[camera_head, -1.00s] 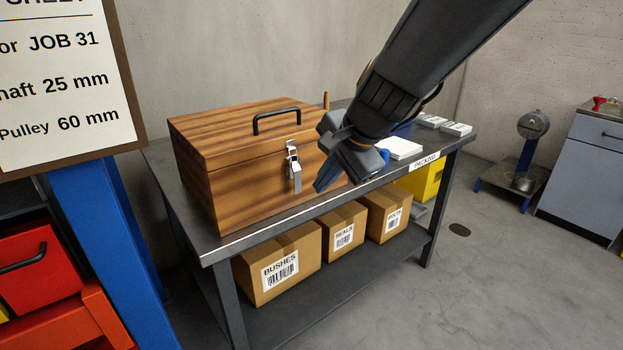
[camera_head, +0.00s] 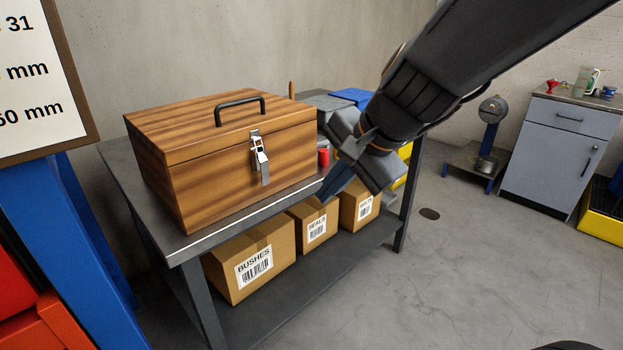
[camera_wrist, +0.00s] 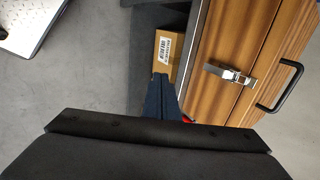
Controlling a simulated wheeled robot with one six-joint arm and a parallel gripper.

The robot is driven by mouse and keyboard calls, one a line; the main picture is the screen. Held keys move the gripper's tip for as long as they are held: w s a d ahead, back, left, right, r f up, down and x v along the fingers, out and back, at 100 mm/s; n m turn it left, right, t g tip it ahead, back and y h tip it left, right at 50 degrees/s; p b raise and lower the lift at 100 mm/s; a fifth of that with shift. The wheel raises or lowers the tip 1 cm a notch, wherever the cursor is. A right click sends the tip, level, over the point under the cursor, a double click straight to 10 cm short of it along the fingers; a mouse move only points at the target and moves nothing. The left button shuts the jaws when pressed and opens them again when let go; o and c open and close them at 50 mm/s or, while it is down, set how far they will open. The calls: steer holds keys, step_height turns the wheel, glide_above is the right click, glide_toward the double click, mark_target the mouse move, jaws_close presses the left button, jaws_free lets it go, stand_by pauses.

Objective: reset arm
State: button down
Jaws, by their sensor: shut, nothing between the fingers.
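My gripper (camera_head: 328,190) is shut and empty, in front of the right part of the table in the head view. In the wrist view its blue fingers (camera_wrist: 160,85) are together, with nothing between them. It is apart from the wooden box (camera_head: 240,165), which stands to its left on the dark metal table (camera_head: 185,243). The box's lid is down, with a black handle (camera_head: 241,108) on top and a metal latch (camera_head: 260,155) on the front. The box also shows at the right in the wrist view (camera_wrist: 220,45). My arm hides part of the table's right side.
Cardboard boxes labelled BUSHES (camera_head: 250,270) and SEALS (camera_head: 315,228) sit on the lower shelf. A red item (camera_head: 324,157) stands beside the wooden box. A grey cabinet (camera_head: 556,150) stands at the back right. A sheet board (camera_head: 40,85) is at left. The floor at right is largely clear.

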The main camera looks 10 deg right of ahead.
steer(key=s+d+f+n+g+h+p, duration=0.3)
steer(key=s+d+f+n+g, duration=0.2)
steer(key=s+d+f+n, duration=0.2)
step_height(320, 180, down, 4)
steer(key=s+n, duration=0.2)
steer(key=n, duration=0.2)
steer(key=shift+s+d+h, duration=0.3)
steer(key=shift+h, duration=0.1)
